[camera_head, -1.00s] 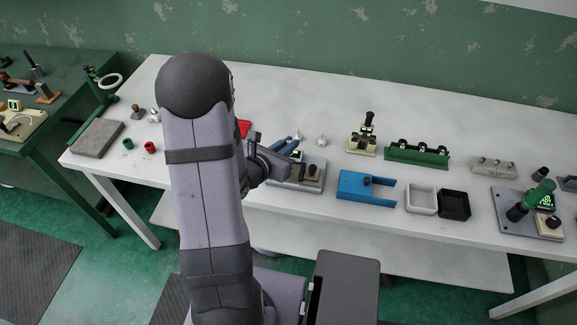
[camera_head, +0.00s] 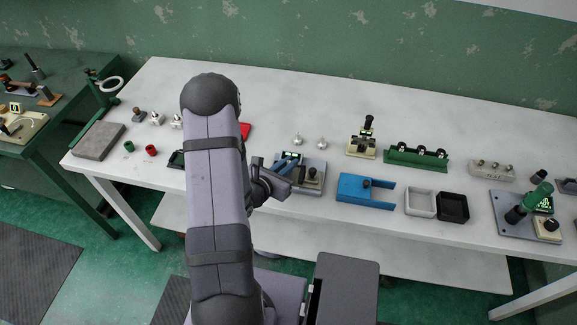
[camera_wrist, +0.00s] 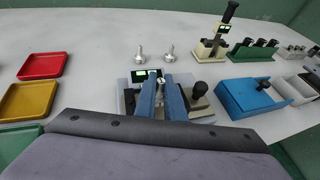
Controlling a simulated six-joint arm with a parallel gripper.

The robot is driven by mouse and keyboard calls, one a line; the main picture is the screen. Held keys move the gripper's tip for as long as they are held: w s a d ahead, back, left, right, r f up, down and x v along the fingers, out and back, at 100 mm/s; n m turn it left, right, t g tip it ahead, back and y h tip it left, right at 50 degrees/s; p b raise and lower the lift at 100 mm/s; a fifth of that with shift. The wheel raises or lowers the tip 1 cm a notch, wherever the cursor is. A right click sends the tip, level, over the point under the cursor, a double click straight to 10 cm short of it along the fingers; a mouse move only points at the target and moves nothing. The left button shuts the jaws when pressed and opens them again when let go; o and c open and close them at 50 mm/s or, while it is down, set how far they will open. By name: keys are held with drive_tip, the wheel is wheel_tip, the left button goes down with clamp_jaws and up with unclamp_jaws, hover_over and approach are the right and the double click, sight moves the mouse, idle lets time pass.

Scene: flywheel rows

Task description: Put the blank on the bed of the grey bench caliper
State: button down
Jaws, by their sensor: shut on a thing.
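The grey bench caliper (camera_head: 313,187) stands at the front of the white bench, with a lit display, a beige block and a dark knob; it also shows in the wrist view (camera_wrist: 204,108). My gripper (camera_head: 291,158) has blue fingers and is over the left part of the caliper. In the wrist view my gripper (camera_wrist: 160,80) is shut on the blank (camera_wrist: 160,86), a small metallic piece mostly hidden between the fingers. I cannot tell whether the blank touches the caliper's bed, which the fingers largely cover.
Two shiny knobbed parts (camera_head: 298,139) stand behind the caliper. A blue fixture (camera_head: 365,190) is close on its right, then a white tray (camera_head: 420,203) and a black tray (camera_head: 454,206). Red (camera_wrist: 42,65) and yellow (camera_wrist: 28,101) trays lie to the left.

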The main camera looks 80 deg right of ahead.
drive_tip(key=shift+f, duration=0.75)
drive_tip(key=shift+f, duration=0.1)
drive_tip(key=shift+f, duration=0.1)
drive_tip(key=c, duration=2.1)
unclamp_jaws()
